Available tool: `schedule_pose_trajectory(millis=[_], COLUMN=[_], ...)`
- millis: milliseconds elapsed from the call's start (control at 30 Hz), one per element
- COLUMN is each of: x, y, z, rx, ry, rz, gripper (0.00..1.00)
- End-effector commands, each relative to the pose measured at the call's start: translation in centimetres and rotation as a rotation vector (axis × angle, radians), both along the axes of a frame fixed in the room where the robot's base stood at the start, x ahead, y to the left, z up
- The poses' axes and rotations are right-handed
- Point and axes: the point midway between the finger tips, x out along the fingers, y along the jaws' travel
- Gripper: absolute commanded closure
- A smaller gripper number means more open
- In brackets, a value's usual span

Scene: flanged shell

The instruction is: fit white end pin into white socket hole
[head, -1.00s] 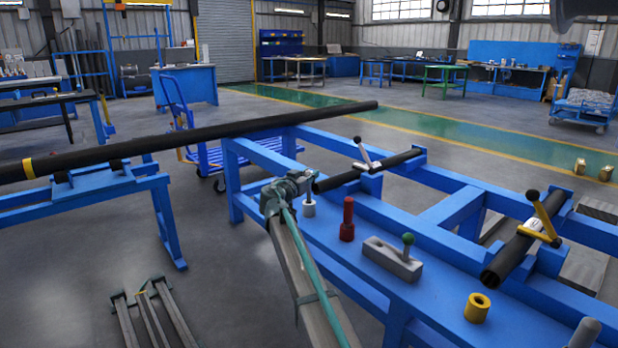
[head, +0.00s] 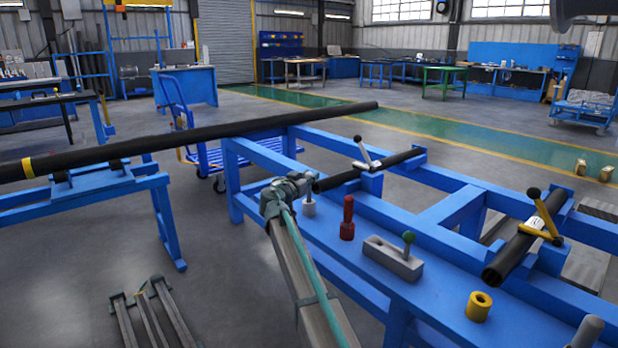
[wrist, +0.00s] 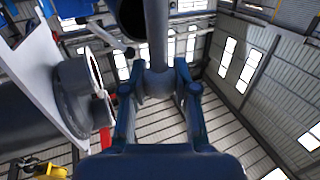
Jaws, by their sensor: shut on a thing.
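A round collar with a pale inner ring (wrist: 80,92) is left of the fingers, apart from the pin. The head view hides the pin's tip.
On the blue bench (head: 345,270) stand a red pin (head: 347,220), a grey block with a green knob (head: 393,258) and a yellow ring (head: 478,306). A long black pipe (head: 200,139) crosses behind my gripper.

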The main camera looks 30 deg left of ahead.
Motion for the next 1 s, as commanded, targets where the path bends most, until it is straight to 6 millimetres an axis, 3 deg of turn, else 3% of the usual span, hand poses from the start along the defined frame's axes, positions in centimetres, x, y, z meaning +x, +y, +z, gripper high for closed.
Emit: schedule_pose_trajectory(millis=[867,900,1000], x=[0.0,0.0,0.0], y=[0.0,0.0,0.0], z=[-2.1,-1.9,-2.0], rx=[0.000,0.000,0.000], ry=[0.000,0.000,0.001], rz=[0.000,0.000,0.000], gripper=[1.00,0.65,0.48])
